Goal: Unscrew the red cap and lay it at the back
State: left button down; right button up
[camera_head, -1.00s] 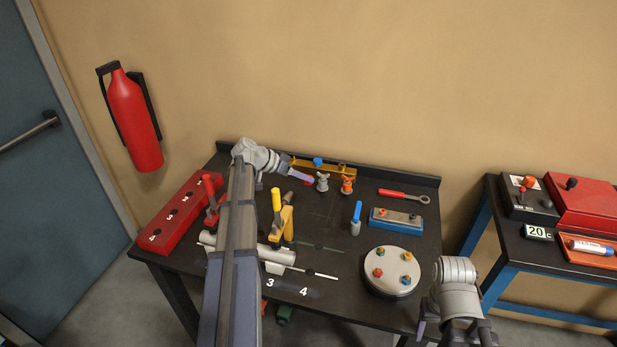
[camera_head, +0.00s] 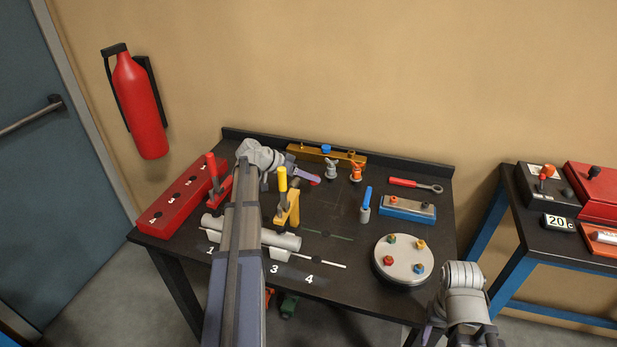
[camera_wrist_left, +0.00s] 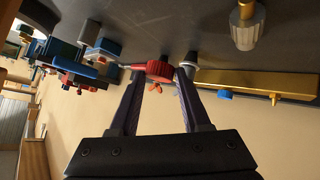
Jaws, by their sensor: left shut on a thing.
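The red cap (camera_wrist_left: 158,71), ribbed round its edge, is between the fingertips of my left gripper (camera_wrist_left: 158,78) in the left wrist view. The gripper is shut on it. In the head view the cap (camera_head: 316,181) shows as a small red spot at the purple fingers of my left gripper (camera_head: 304,177), towards the back of the black table (camera_head: 330,215). I cannot tell whether the cap touches the tabletop. My right gripper (camera_head: 432,335) is at the bottom right, mostly cut off, and its jaws cannot be made out.
A gold bar (camera_head: 352,156) with a blue knob stands behind the cap. A grey valve (camera_head: 332,171) and an orange valve (camera_head: 356,172) are just right of it. Yellow-handled clamp (camera_head: 283,190) and grey pipe (camera_head: 285,241) stand nearer. Open tabletop lies in the middle.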

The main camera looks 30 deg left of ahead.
pick_arm(q)
jog(key=shift+f, duration=0.1)
notch_tip(320, 180, down, 6)
jog(key=b, duration=0.5)
jog(key=shift+r+b, duration=0.25)
jog(key=shift+b, duration=0.05)
jog(key=shift+f+b, duration=0.25)
jog(key=shift+b, duration=0.05)
dwell(0.3)
jog(key=shift+f+b, duration=0.4)
jog(key=shift+s+f, duration=0.15)
jog(key=shift+f, duration=0.05)
jog(key=shift+d, duration=0.1)
dwell(0.3)
jog(key=shift+c, duration=1.4)
grip_release()
